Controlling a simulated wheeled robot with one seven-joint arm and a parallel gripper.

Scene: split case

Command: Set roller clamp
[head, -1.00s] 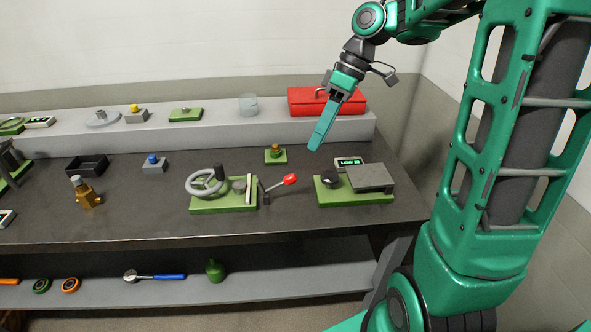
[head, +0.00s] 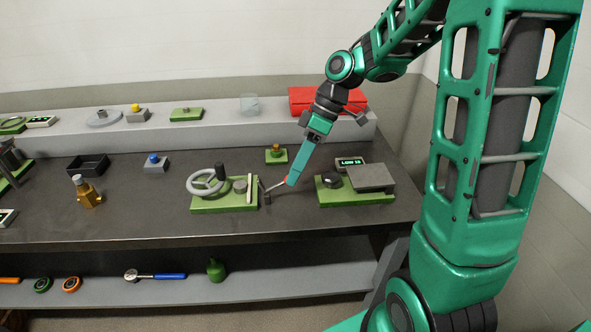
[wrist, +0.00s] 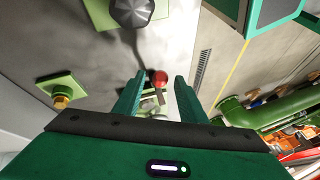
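A green base plate (head: 225,203) on the bench carries a grey handwheel (head: 205,182), a grey roller (head: 240,186) and a pale upright bar. A lever (head: 273,187) with a red ball knob sticks out from its right side. I take this to be the roller clamp. My gripper (head: 291,182) points down at the lever's end and hides most of the knob in the head view. In the wrist view the red knob (wrist: 159,76) shows between the two open fingers (wrist: 158,82). Contact cannot be told.
Right of the gripper stands a green-based unit with a black knob (head: 332,180), a display reading "LOW" (head: 350,162) and a grey plate (head: 371,178). Behind is a brass-knobbed green block (head: 276,155). A red box (head: 300,100) sits on the rear ledge.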

